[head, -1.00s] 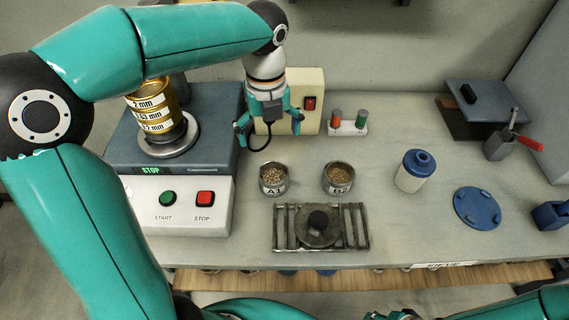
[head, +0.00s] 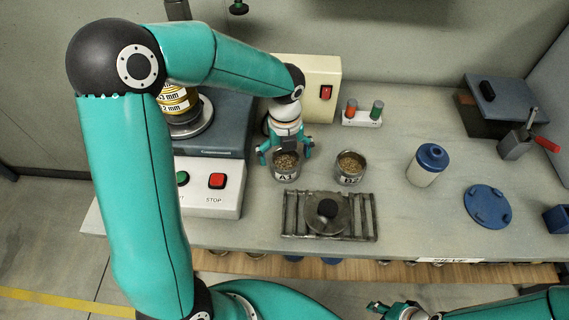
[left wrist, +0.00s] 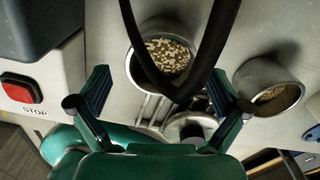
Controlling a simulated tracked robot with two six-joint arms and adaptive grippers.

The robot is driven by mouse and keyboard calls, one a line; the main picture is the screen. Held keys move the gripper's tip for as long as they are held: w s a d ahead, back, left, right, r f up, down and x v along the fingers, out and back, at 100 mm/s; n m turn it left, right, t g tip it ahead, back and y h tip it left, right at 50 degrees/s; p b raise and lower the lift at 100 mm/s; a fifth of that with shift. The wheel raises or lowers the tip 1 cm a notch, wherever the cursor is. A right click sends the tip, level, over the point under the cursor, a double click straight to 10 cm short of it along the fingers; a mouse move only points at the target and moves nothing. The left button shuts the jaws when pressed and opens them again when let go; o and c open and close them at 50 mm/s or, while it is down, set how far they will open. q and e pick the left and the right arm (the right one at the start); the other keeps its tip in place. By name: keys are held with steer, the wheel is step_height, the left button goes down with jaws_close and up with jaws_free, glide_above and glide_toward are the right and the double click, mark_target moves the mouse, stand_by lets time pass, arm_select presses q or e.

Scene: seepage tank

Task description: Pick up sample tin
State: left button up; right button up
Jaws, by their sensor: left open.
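Two small metal sample tins with grainy contents stand side by side on the bench: tin A1 (head: 285,177) and, right of it, a tin that seems to read B2 (head: 349,178). My left gripper (head: 285,154) is open at tin A1, one finger on each side of its rim; contact cannot be told. In the left wrist view tin A1 (left wrist: 137,72) lies beyond the open fingers, partly behind a dark cable, and the other tin (left wrist: 262,76) is at the right. My right gripper (head: 385,308) shows only partly at the bottom edge; its jaw state is unclear.
A slotted metal rack with a round weight (head: 326,214) is just in front of the tins. The sieve shaker with its red stop button (head: 217,181) is left. A white bottle with blue cap (head: 427,165) and a blue lid (head: 488,206) are right, with clear bench between.

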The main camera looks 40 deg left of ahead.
mark_target(285, 162)
arm_select(q)
steer(key=shift+w+f, duration=0.1)
steer(key=shift+f, duration=1.4)
steer(key=shift+c, duration=0.3)
steer(key=c, duration=1.2)
steer(key=shift+r, duration=0.1)
step_height(285, 162, up, 20)
steer(key=shift+f, duration=0.1)
